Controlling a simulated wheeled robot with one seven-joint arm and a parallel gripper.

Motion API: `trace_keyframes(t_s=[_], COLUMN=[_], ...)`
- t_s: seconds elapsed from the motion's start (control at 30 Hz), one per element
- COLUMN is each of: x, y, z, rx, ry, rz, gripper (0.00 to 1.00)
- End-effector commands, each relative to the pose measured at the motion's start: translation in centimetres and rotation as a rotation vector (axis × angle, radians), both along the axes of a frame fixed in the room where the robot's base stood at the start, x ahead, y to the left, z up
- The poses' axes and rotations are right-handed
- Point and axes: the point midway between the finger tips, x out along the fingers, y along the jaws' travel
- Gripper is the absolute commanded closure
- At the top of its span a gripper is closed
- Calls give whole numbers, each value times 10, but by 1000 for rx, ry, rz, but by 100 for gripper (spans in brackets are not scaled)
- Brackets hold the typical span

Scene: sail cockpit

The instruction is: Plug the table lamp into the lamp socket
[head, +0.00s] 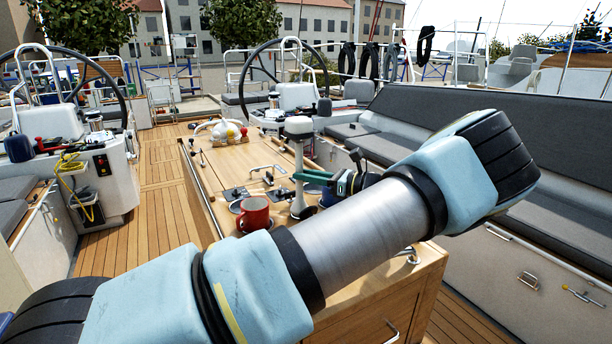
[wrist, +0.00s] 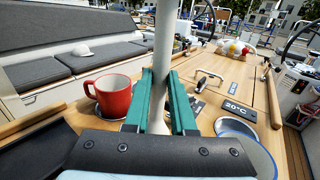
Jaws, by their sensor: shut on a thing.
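The table lamp (head: 299,130) has a pale flat-topped head, a slim white post and a round foot, and stands upright over the cockpit table in the head view. In the wrist view its post (wrist: 164,40) runs up between the teal fingers, and its foot is hidden behind my gripper. My gripper (head: 305,177) is shut on the post, one finger on each side, as the wrist view (wrist: 162,100) also shows. I cannot tell whether the foot touches the table. I cannot make out the lamp socket for certain; small dark fittings (head: 236,193) lie on the tabletop.
A red mug (head: 253,214) stands close to the lamp on the wooden table (head: 222,163). My arm covers the table's near part in the head view.

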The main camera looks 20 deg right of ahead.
Motion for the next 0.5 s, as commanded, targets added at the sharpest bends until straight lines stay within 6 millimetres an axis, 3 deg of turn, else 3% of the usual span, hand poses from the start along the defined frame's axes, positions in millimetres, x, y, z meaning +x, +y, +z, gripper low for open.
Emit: trace_keyframes(t_s=[0.5], x=[0], y=[0], z=[-6], rx=[1], ry=[-2], rz=[1], gripper=[100])
